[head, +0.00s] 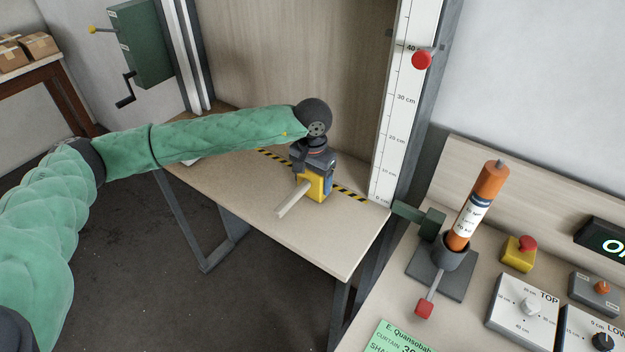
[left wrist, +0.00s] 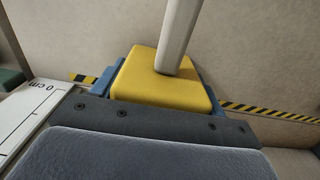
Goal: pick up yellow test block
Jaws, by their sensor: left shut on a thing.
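The yellow test block (head: 312,188) stands on the wooden table (head: 330,243) next to the black and yellow striped line. A pale grey rod sticks out from its side towards the front left. My left gripper (head: 315,172) comes down from above and is shut on the block, with a blue finger pad at its right side. In the left wrist view the yellow block (left wrist: 163,82) sits between the blue pads of the left gripper (left wrist: 160,95), with the rod rising from its face. Whether the block touches the table is hard to tell. My right gripper is not in view.
A white centimetre scale (head: 393,130) with a red knob (head: 422,60) stands right of the block. An orange cylinder (head: 475,205) stands in a holder on the right bench, near dials and a red button (head: 527,243). A green crank box (head: 147,45) is at back left. The table front is clear.

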